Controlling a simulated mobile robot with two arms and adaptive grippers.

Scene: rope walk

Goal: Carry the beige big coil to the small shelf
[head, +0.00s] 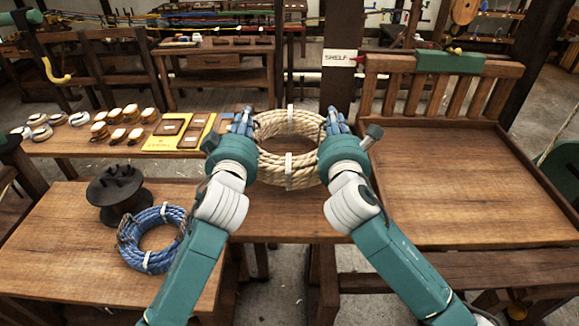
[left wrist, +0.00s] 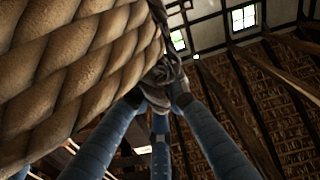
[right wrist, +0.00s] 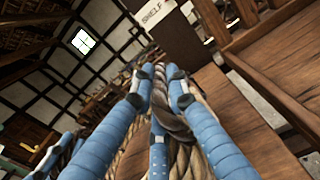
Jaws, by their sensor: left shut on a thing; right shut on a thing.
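The beige big coil (head: 289,122) is in the middle of the head view, tied with white bands, between my two grippers. My left gripper (head: 242,122) is shut on its left side. In the left wrist view the rope (left wrist: 75,70) fills the upper left, beside the blue fingers (left wrist: 160,95). My right gripper (head: 334,122) is shut on its right side. In the right wrist view the blue fingers (right wrist: 160,90) close around the rope (right wrist: 178,125). A sign reading SHELF (head: 339,57) is on a dark post behind the coil. Whether the coil touches the wood below is hidden.
A blue rope coil (head: 150,240) and a dark spool (head: 118,192) are on the left bench. At right, a wide wooden surface (head: 450,190) is bare, with a slatted back (head: 436,95).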

